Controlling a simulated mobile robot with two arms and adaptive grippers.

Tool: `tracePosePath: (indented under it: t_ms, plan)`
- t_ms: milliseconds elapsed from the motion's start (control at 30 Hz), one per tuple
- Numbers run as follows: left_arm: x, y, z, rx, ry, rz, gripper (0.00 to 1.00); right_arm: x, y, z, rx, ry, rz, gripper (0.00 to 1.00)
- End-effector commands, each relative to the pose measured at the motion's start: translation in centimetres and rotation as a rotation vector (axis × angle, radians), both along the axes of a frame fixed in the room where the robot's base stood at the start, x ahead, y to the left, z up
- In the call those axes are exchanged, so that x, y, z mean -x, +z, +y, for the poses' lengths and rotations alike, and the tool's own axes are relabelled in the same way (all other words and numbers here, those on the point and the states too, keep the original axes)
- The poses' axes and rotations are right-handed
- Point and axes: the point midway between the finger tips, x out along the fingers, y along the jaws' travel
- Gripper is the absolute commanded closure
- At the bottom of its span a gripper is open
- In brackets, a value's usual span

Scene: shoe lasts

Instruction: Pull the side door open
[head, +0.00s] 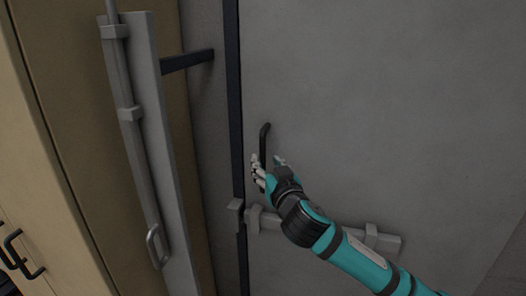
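A large grey side door (390,90) fills the right half of the head view and looks closed against its dark frame edge. A black vertical bar handle (265,140) is fixed near its left edge. My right gripper (268,164) is at the lower part of the handle. Its pale fingers are spread apart, one to the left and one to the right of the bar. The gripper hides the handle's lower end, and I cannot tell whether the fingers touch it. My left gripper is not in view.
A grey sliding bolt (330,228) lies across the door below the handle, partly behind my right arm. A narrow grey panel (150,130) with a vertical rod and latch stands at the left, joined by a dark bracket (188,61). A tan cabinet (45,150) with dark handles is at far left.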

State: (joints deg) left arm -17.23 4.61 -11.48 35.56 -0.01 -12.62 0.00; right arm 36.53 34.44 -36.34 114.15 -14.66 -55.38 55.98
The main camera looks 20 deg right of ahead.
Motion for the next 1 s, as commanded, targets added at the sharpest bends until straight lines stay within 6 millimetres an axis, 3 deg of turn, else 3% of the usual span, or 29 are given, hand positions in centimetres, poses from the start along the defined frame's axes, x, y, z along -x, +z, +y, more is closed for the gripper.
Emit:
tracePosePath:
  t_ms: [233, 600, 900, 1000]
  plan:
    - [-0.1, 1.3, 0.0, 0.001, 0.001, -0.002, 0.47, -3.2, 0.1, 0.0, 0.0, 0.0, 0.0, 0.6]
    - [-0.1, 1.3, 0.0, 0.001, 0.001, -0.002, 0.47, -3.8, 0.0, 0.0, 0.0, 0.001, 0.0, 0.6]
    - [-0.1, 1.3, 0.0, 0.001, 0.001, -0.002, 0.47, -3.8, 0.0, 0.0, 0.0, 0.0, 0.0, 0.98]
    - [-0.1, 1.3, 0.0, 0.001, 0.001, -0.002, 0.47, -3.8, 0.0, 0.0, 0.0, 0.0, 0.0, 1.0]
